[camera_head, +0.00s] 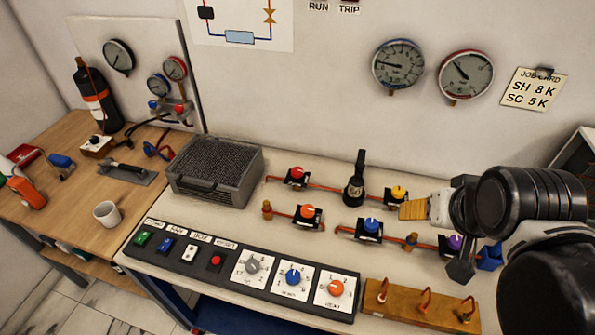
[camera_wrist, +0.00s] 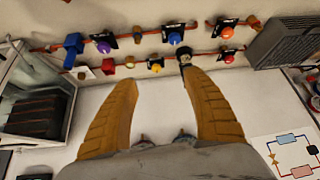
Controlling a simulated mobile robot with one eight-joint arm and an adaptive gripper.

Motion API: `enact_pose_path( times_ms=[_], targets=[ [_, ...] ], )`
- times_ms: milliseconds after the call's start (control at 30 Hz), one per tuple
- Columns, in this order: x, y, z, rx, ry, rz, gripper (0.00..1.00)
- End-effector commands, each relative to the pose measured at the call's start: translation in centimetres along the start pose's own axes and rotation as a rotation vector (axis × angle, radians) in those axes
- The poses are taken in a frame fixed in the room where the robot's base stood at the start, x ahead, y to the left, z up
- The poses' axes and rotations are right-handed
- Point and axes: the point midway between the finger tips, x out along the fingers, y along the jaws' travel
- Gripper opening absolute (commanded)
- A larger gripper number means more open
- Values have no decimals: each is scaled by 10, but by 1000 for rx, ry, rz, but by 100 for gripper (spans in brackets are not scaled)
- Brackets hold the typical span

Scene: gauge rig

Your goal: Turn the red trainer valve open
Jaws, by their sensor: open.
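A round red knob (camera_head: 297,173) on a black base sits on the back pipe of the bench, left of the black upright fitting. It also shows at the right in the wrist view (camera_wrist: 228,58). Another red part (camera_wrist: 108,67) shows left of the yellow knob in the wrist view; in the head view my arm seems to hide it. I cannot tell which is the trainer valve. My gripper (camera_wrist: 162,80) is open and empty, with its tan fingers wide apart below the yellow knob (camera_wrist: 156,67) in the picture. In the head view a tan finger (camera_head: 415,209) appears beside that knob.
Orange (camera_head: 307,212), blue (camera_head: 371,225) and purple (camera_head: 455,243) knobs sit on the front pipe. The black upright fitting (camera_head: 354,180) stands close to the yellow knob. A grey mesh box (camera_head: 215,172) is left, and a control panel (camera_head: 240,268) runs along the front.

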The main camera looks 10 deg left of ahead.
Motion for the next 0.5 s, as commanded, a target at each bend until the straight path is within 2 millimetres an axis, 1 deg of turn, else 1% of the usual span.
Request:
enact_pose_path(
  times_ms=[33,167,200,267,300,367,400,467,500],
  targets=[
    [7,-8,-15,3,-14,-3,57],
    [29,-38,-60,37,-62,-3,57],
    [39,-50,-72,50,-77,1,57],
    [55,-68,-90,67,-99,7,57],
    [66,-81,-102,78,-111,13,57],
    [86,-103,-117,96,-129,22,57],
    [100,-118,-126,106,-140,30,57],
    [122,-143,-137,124,-155,42,57],
    [138,-160,-142,135,-164,52,57]
  ],
)
